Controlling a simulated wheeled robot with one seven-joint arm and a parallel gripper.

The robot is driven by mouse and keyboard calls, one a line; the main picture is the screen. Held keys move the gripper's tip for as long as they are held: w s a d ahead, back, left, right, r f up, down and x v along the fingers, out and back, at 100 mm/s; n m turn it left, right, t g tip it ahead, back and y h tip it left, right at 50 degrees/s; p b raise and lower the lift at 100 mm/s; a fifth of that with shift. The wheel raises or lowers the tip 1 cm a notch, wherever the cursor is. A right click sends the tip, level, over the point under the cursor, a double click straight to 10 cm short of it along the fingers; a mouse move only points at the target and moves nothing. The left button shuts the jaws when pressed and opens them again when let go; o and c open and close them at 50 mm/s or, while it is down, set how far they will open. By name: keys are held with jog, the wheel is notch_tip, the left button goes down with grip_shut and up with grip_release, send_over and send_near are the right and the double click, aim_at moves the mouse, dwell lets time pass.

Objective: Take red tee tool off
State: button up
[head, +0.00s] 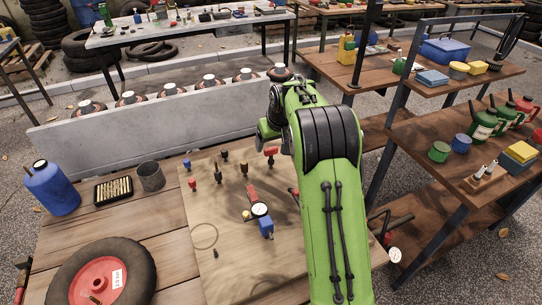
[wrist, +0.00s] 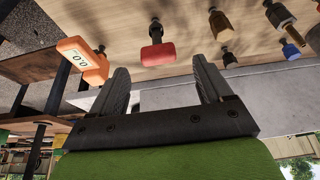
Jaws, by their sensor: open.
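The red tee tool (head: 270,151) sits near the top right of the light wooden board (head: 280,268), close beside my arm. In the wrist view its red crossbar (wrist: 158,54) hangs from a dark stem at the board. My gripper (wrist: 161,74) is open and empty, with its two dark fingers pointing toward the board. The red crossbar shows in the gap between the fingertips, seemingly just beyond them; I cannot tell the exact distance. In the head view my arm hides the gripper fingers.
An orange tool with a display (wrist: 82,60) sits close to the left finger in the wrist view. Several other small tools hang to the right. A gauge (head: 260,209) and a tyre (head: 102,277) lie nearer me. A grey concrete barrier (head: 150,135) stands behind the board.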

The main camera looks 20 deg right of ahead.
aim_at(271, 148)
jog(key=b+x, duration=0.1)
jog(key=x, duration=0.4)
jog(key=shift+s, duration=0.2)
jog(key=shift+c, duration=0.5)
jog(key=c, duration=0.9)
notch_tip(271, 148, up, 15)
jog(key=p, duration=0.8)
